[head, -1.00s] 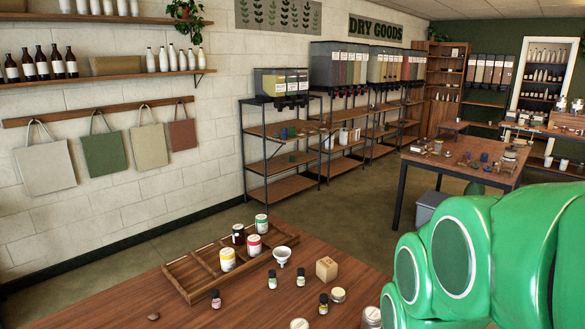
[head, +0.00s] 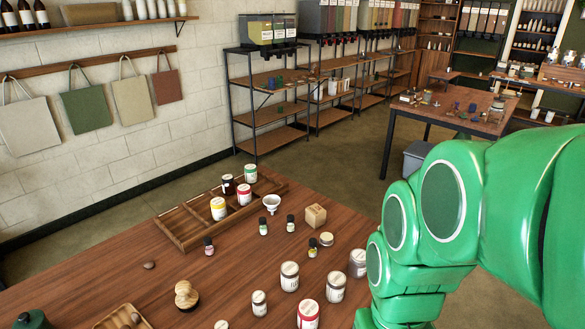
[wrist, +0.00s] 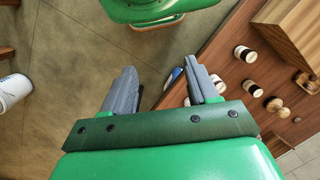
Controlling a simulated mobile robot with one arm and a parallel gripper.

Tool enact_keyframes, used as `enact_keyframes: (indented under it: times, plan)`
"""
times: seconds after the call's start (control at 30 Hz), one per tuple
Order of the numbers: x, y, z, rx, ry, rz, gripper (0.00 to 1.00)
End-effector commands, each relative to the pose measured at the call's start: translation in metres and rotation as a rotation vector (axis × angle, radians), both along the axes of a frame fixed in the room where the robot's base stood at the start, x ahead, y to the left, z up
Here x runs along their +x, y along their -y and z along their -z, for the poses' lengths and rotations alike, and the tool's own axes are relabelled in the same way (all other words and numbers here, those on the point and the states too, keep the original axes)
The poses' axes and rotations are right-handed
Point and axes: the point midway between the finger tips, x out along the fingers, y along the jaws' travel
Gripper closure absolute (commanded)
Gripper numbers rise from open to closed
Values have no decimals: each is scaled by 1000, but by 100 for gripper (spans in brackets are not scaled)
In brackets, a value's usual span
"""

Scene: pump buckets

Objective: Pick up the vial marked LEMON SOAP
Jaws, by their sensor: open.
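My gripper (wrist: 163,76) is open and empty in the wrist view, above the floor beside a wooden surface. In the head view only my green arm shows at the right, and the gripper is not visible there.
A wooden tray (head: 181,231) with lidded jars stands at the table's back. A white funnel (head: 271,202), a wooden block (head: 315,215) and several larger jars (head: 289,277) crowd near the vials. In the wrist view, a white bucket (wrist: 14,90) is at the left.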

Motion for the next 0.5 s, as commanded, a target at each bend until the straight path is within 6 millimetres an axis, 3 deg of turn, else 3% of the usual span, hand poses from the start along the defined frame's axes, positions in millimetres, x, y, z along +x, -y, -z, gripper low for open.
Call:
enact_keyframes:
  times: [0.23, 0.5]
  plan:
    - [27, -63, 11, 226, -54, 62, 41]
    - [72, -134, 7, 509, -110, 197, 41]
